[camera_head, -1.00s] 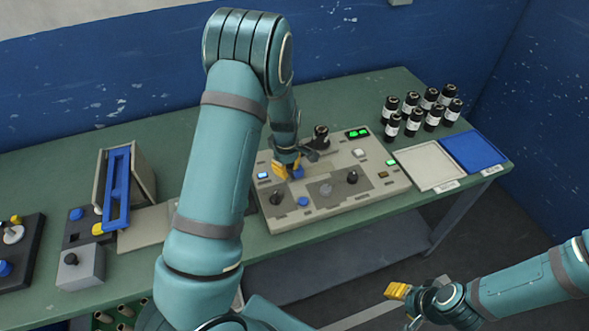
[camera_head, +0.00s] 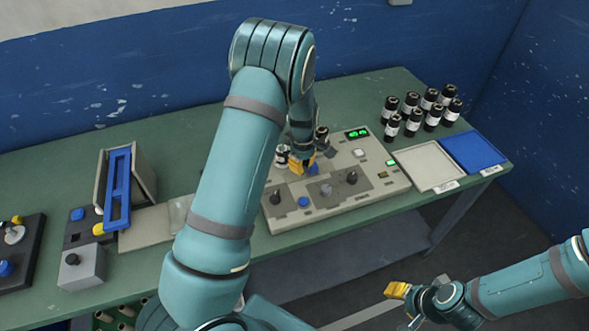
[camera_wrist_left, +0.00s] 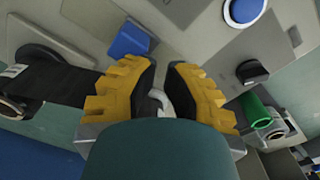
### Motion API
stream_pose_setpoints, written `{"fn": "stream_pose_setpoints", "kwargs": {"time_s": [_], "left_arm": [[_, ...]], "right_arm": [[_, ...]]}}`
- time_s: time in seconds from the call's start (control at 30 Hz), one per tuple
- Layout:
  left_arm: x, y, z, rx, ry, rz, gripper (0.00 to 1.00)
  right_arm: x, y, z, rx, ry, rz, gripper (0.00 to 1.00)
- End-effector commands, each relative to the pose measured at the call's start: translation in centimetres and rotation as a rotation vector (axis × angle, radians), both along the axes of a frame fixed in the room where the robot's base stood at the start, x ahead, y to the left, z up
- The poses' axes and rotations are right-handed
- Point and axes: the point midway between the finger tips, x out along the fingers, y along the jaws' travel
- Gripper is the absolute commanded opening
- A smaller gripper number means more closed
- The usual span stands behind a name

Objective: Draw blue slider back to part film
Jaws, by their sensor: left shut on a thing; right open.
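The blue slider (camera_head: 314,168) is a small blue block on the grey control panel (camera_head: 330,203), beside the yellow fingertips of my left gripper (camera_head: 302,165). In the left wrist view the blue slider (camera_wrist_left: 129,40) shows at the tip of the left yellow finger, partly covered by it. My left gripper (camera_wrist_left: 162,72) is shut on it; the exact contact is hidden. No film can be clearly made out. My right gripper (camera_head: 397,291) is open and empty, off the table's front edge.
Black knobs and a round blue button (camera_head: 303,202) stand on the panel's front. A black-and-white cylinder (camera_head: 283,155) is close left of my left gripper. Several dark bottles (camera_head: 432,112), a white tray (camera_head: 430,165) and a blue tray (camera_head: 473,152) are at right.

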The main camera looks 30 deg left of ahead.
Motion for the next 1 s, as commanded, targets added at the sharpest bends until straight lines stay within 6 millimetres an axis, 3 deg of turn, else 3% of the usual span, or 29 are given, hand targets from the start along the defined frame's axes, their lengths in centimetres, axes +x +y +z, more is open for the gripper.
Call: {"fn": "stream_pose_setpoints", "kwargs": {"time_s": [0.03,1.0], "left_arm": [[-0.6,-0.1,-1.0,0.001,0.024,0.002,0.0],[2.8,-2.8,-1.0,0.002,0.024,0.004,0.0]], "right_arm": [[0.0,0.0,-0.1,0.0,0.0,0.0,0.47],[0.0,0.0,0.1,0.0,0.0,0.0,0.47]]}}
